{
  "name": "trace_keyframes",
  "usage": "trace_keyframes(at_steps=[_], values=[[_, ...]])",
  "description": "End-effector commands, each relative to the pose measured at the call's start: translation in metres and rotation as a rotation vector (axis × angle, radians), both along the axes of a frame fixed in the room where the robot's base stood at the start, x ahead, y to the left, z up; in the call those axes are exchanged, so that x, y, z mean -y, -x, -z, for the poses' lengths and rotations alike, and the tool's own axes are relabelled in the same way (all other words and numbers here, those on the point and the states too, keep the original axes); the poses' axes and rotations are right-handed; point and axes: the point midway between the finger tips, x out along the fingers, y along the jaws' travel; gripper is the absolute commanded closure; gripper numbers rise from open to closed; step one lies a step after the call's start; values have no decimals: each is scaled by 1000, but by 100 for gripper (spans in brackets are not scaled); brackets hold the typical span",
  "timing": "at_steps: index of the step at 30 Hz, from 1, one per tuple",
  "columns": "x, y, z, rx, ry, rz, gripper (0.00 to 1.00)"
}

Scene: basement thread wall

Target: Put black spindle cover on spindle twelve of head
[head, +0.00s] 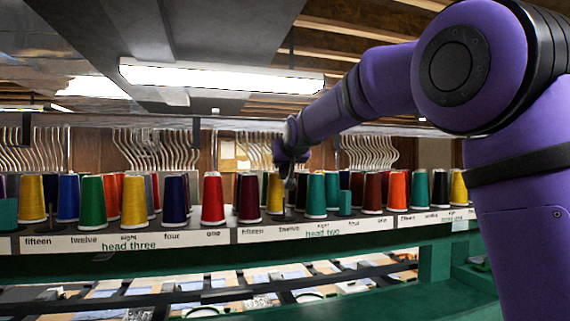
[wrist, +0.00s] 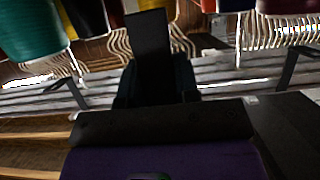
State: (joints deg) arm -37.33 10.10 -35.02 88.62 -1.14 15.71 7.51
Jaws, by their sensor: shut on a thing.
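My gripper (head: 290,172) is at the end of my purple arm, low over the front row of the thread rack in the head view. It points down above the "twelve" label (head: 289,230) of head two. It is shut on a small dark thing, which appears to be the black spindle cover (head: 289,185). The cover is small and hard to make out against the cones behind it. Spindle twelve itself is hidden or too small to tell. In the wrist view a dark upright block (wrist: 150,45) stands mid-frame; I cannot tell whether it is finger or cover.
A yellow cone (head: 274,196) is close to my gripper's left, with a maroon cone (head: 248,198) beyond it. A teal cone (head: 316,195) stands to the right. More coloured cones line the shelf (head: 200,238) both ways. Curved metal hooks (head: 370,152) hang behind.

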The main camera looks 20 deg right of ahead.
Motion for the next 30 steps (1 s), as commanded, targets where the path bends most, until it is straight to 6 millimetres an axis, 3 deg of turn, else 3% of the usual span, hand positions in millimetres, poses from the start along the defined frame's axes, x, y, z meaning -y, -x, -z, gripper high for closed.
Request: trace_keyframes(at_steps=[30], values=[[0, 0, 81, -1, 0, 0, 93]])
